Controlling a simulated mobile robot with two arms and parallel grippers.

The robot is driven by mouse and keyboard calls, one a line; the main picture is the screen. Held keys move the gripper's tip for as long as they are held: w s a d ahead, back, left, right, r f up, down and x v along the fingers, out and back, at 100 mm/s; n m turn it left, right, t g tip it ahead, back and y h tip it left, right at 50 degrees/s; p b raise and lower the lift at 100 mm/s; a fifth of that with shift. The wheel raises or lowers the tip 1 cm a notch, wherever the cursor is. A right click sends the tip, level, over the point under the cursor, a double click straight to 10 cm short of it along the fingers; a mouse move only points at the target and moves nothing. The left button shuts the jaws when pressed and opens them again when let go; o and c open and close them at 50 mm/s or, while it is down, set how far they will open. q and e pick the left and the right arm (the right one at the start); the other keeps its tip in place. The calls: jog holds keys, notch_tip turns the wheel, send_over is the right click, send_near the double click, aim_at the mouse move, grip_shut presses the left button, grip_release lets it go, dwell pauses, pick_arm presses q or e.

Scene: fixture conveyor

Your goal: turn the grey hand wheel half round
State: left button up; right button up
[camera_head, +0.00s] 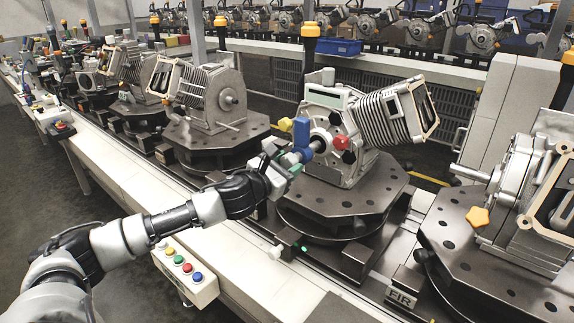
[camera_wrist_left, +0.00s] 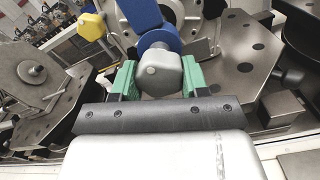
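A grey engine (camera_head: 345,130) stands on a dark round fixture plate (camera_head: 345,200). Its near face carries a blue bar (camera_head: 301,138), a yellow knob (camera_head: 285,124) and a red knob (camera_head: 341,142). In the left wrist view, a rounded grey knob (camera_wrist_left: 161,72) sits in front of the blue bar (camera_wrist_left: 142,18); I cannot make out a separate wheel rim. My left gripper (camera_head: 291,165) is at this knob. Its green fingers (camera_wrist_left: 160,80) flank the knob and appear to touch both sides. In the head view, the gripper largely hides the knob. My right gripper is not in view.
A button box (camera_head: 185,270) juts from the conveyor's front edge, below my left forearm. Another engine (camera_head: 205,95) stands to the left, and one with an orange star knob (camera_head: 478,216) stands close on the right. A blue bin (camera_head: 336,47) lies behind.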

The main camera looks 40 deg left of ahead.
pick_arm(q)
jog(key=shift+c, duration=0.8)
jog(key=shift+n, duration=0.3)
